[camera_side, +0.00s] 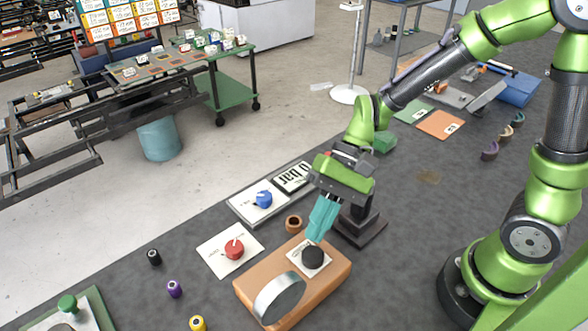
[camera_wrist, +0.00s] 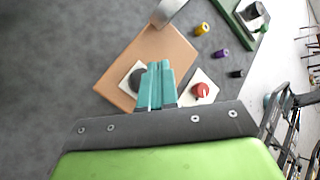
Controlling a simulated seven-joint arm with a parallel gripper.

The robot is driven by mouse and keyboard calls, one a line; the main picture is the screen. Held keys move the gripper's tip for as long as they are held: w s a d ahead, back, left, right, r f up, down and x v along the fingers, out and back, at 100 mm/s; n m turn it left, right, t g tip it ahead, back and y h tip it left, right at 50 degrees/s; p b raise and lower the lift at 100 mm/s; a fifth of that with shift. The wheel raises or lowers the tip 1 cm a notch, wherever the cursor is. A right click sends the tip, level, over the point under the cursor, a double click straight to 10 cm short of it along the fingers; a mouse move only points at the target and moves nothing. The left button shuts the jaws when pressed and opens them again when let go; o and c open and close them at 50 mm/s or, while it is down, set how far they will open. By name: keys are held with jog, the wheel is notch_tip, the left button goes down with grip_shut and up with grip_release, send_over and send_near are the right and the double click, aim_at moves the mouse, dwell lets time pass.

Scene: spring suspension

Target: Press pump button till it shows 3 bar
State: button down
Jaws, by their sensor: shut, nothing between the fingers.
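A black round button (camera_side: 313,257) sits on a white plate on top of an orange block (camera_side: 335,278). It also shows in the wrist view (camera_wrist: 137,80), partly hidden by my fingers. My gripper (camera_side: 314,238) has teal fingers, closed together and empty, pointing down just behind the black button. The fingers also show in the wrist view (camera_wrist: 158,65). I cannot tell whether they touch the button. A display (camera_side: 293,178) on a white board appears upside down and seems to read "0 bar".
A blue knob (camera_side: 263,199) is beside the display, and a red knob (camera_side: 234,248) is on a white plate left of the block.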

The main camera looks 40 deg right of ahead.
aim_at(310, 259)
jog(key=shift+f, duration=1.6)
dwell(0.8)
jog(key=shift+f, duration=0.4)
jog(key=shift+f, duration=0.85)
dwell(0.8)
jog(key=shift+r, duration=1.25)
jog(key=shift+r, duration=2.55)
